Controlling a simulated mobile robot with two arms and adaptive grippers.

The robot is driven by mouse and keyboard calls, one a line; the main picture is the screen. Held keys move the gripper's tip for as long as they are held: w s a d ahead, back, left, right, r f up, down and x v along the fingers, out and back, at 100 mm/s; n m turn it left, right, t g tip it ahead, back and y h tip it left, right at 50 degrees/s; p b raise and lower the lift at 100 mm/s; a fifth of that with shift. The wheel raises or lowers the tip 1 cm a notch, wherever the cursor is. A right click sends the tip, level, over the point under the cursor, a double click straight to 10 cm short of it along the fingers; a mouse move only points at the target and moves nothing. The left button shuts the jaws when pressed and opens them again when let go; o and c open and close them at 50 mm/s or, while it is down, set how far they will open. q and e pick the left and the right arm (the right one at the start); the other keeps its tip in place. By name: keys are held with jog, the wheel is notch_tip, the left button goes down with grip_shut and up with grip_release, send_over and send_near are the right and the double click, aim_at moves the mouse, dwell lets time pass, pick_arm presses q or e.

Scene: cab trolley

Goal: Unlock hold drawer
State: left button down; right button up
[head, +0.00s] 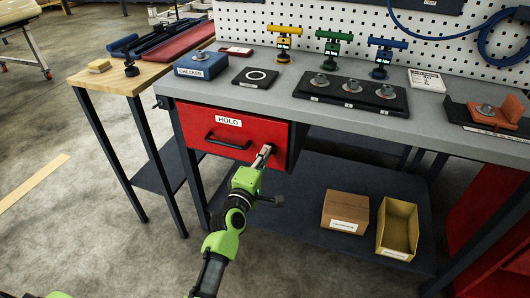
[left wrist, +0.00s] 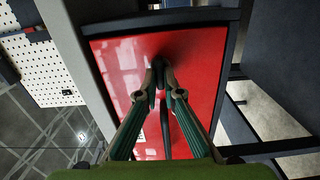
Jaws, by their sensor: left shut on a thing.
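The hold drawer (head: 190,118) has a red front with a white HOLD label (head: 229,122) and a black bar handle (head: 228,141). It hangs under the grey bench top and looks shut. My left gripper (head: 265,153) is at the right part of the red front, to the right of the handle. In the left wrist view the drawer front (left wrist: 112,68) fills the middle, and the fingertips of my left gripper (left wrist: 158,72) are close together against it. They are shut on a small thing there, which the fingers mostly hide. My right gripper is not in view.
On the bench top (head: 275,105) stand a blue CHECKER box (head: 202,66), a black pad (head: 255,77), a black tray (head: 318,93) and T-shaped tools at the back. A cardboard box (head: 345,212) and a yellow bin (head: 399,229) sit on the lower shelf.

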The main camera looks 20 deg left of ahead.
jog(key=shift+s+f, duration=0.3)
pick_arm(q)
jog(key=c, duration=2.2)
grip_release()
jog(key=s, duration=1.2)
jog(key=shift+a, duration=0.2)
